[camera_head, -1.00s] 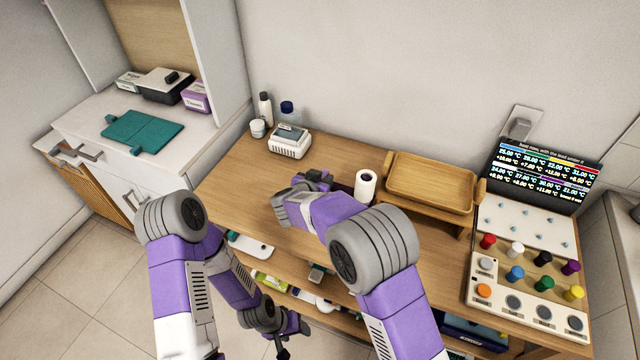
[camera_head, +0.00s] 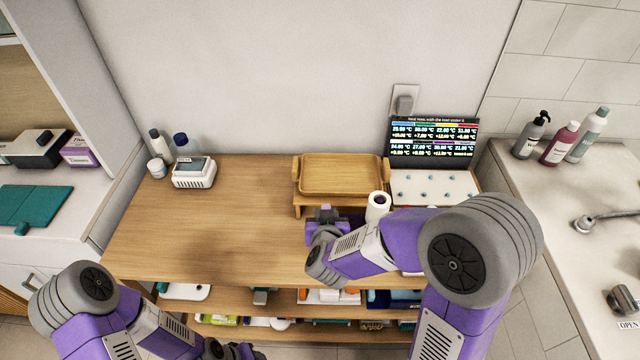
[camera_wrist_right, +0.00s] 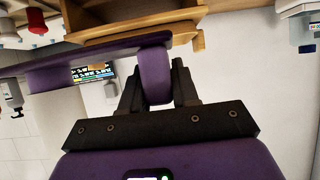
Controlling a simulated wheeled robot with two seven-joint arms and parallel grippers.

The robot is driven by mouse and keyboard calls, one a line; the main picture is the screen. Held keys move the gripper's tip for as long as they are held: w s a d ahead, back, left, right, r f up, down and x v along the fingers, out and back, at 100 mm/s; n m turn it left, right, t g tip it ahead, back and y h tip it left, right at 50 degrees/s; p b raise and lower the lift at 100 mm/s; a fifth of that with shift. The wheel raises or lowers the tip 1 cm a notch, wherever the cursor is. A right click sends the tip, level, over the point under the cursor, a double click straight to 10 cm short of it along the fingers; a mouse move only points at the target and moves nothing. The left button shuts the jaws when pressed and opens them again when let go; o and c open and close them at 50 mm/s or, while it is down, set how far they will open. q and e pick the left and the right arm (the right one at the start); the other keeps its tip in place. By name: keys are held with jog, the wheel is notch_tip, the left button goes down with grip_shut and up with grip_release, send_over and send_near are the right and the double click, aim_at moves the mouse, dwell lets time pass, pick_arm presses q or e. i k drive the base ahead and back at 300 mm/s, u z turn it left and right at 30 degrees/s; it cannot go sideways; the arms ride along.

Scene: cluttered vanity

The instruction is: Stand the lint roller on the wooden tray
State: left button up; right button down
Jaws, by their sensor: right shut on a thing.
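The lint roller has a white roll (camera_head: 377,208) and a purple handle (camera_wrist_right: 154,76). My right gripper (camera_head: 325,212) is shut on the handle, seen between the two dark fingers (camera_wrist_right: 158,80) in the right wrist view. The white roll (camera_wrist_right: 58,120) is left of the fingers there. In the head view the roll's hollow end faces up, in front of the right end of the wooden tray (camera_head: 342,174). The tray is on a low wooden stand (camera_head: 300,204). My left gripper (camera_head: 232,350) is low at the bottom edge, partly cut off; its jaws are unclear.
A white device (camera_head: 194,174) and bottles (camera_head: 181,146) stand at the back left of the wooden table (camera_head: 215,235). The table's middle is clear. A display (camera_head: 432,142) and a pegged white board (camera_head: 432,187) are right of the tray. Shelves below hold several items.

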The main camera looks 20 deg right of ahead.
aim_at(348, 177)
jog(key=u, duration=2.05)
jog(key=k, duration=1)
jog(key=z, duration=1.5)
jog(key=i, duration=0.5)
jog(key=z, duration=0.05)
